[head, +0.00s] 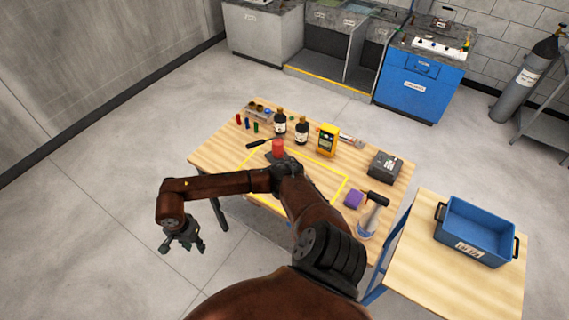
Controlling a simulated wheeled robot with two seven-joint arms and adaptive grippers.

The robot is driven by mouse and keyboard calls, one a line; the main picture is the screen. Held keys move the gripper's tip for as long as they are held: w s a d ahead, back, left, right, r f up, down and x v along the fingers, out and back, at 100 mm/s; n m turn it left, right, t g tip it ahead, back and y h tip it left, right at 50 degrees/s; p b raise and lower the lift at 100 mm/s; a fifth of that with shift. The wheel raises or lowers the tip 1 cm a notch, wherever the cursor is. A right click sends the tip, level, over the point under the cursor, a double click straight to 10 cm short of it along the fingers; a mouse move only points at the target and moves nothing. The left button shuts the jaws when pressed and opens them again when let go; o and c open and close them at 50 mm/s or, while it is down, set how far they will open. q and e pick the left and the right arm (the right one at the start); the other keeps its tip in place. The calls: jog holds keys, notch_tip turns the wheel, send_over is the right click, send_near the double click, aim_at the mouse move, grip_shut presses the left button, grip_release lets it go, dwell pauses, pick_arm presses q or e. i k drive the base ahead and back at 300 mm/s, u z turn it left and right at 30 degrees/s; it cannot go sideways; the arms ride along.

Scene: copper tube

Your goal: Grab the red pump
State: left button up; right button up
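A small red upright object (278,147), which looks like the red pump, shows on the wooden table just beyond the elbow of my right arm. Its lower part is hidden or dark, so I cannot tell what it stands on. My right gripper (183,244) hangs at the left, off the table's left edge, with its fingers pointing down and spread apart. It is empty and well apart from the red object. My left gripper is not in view.
The wooden table (222,150) has a yellow outline, partly covered by my arm. Two dark bottles (291,129), a yellow meter (327,140), a grey box (384,165) and a spray bottle (370,215) stand on it. A blue crate (476,230) sits on a side table.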

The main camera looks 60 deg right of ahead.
aim_at(279, 154)
jog(key=z, duration=1.45)
